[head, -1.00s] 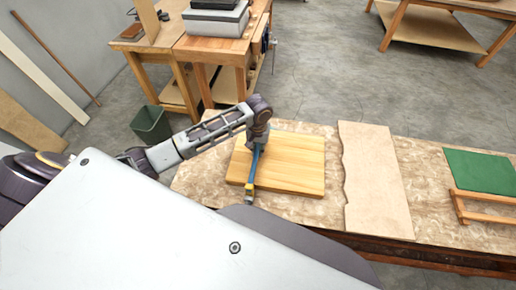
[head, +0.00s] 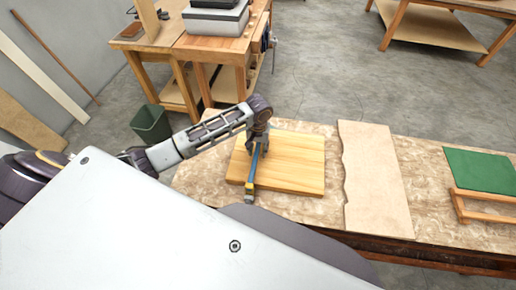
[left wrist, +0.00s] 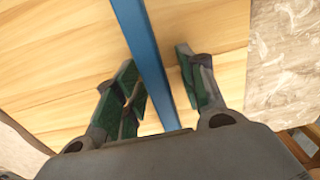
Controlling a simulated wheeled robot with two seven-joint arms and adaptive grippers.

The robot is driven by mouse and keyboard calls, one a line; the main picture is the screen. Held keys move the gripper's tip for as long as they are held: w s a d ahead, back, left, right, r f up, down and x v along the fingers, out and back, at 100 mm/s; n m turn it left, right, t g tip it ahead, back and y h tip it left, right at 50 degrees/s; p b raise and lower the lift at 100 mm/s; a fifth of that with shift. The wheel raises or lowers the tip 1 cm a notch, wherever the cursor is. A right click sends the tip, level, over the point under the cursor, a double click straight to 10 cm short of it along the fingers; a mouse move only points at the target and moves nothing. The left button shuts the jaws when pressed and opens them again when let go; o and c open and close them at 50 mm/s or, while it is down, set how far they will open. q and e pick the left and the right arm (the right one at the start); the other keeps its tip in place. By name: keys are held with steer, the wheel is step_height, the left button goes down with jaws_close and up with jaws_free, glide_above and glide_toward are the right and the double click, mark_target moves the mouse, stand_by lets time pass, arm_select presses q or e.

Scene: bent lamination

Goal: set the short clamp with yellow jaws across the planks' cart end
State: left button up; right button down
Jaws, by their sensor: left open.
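The clamp, with a blue bar (head: 254,163) and a yellow jaw (head: 249,187) at its near end, lies across the left part of the wooden planks (head: 297,160). Its far end is hidden behind my left gripper (head: 259,140). In the left wrist view the blue bar (left wrist: 142,38) runs between the two spread fingers of my left gripper (left wrist: 160,74), over the pale planks (left wrist: 60,70). The gripper is open, with a gap between the bar and the right finger. My right gripper is not in view.
The planks rest on a speckled worktable (head: 200,180). A pale board (head: 375,180) with one wavy edge lies to their right, then a green sheet (head: 482,170) and a small wooden frame (head: 485,205). A dark bin (head: 151,124) stands behind on the floor.

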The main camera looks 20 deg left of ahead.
arm_select(q)
steer(key=shift+r, duration=6)
steer(key=shift+r, duration=0.15)
steer(key=shift+r+p, duration=0.55)
steer(key=shift+r, duration=2.3)
steer(key=shift+r, duration=0.2)
steer(key=shift+r, duration=2.3)
